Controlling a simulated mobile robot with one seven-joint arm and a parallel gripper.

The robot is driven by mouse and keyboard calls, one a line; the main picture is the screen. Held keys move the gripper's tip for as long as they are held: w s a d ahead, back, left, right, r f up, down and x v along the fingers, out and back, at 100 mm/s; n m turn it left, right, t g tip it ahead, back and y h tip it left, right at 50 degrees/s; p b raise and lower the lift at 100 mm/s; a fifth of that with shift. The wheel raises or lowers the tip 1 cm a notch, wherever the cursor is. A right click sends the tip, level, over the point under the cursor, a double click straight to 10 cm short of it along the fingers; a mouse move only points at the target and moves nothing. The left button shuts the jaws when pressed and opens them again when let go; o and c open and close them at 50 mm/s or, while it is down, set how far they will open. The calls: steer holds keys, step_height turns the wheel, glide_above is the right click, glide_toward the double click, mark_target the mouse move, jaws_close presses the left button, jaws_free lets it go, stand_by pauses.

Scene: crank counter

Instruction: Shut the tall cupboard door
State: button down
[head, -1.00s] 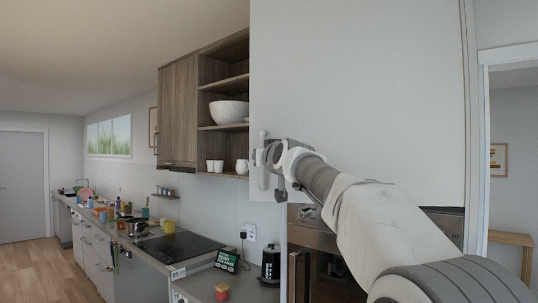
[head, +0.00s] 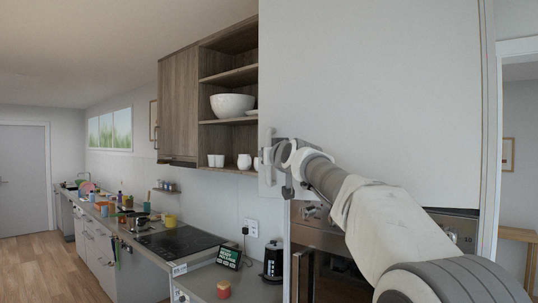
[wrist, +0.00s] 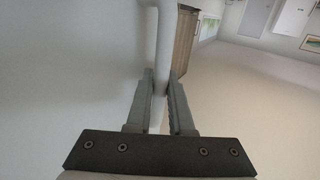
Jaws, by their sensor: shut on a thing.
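The tall cupboard door (head: 375,90) is a large plain white panel in the head view, above a built-in oven. Its white upright bar handle (head: 268,157) is near the door's lower left edge. My gripper (head: 276,154) is at the handle, with my arm reaching in from the lower right. In the wrist view, the handle (wrist: 161,65) runs between the two fingers of my gripper (wrist: 161,85), and they are shut on it. The door surface (wrist: 70,70) fills the left of that view. The gripper hides part of the handle in the head view.
The oven (head: 325,265) is below the door. To the left are open shelves with a white bowl (head: 232,105), and a counter with a black hob (head: 180,242), a kettle (head: 273,260) and a red-lidded jar (head: 223,289). Wooden floor (head: 40,265) is clear at far left.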

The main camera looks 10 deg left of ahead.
steer(key=shift+w+d, duration=0.1)
steer(key=shift+d, duration=0.1)
steer(key=c, duration=0.8)
jaws_free()
steer(key=b+v, duration=0.9)
steer(key=v, duration=0.8)
steer(key=shift+s, duration=0.2)
steer(key=shift+d, duration=0.1)
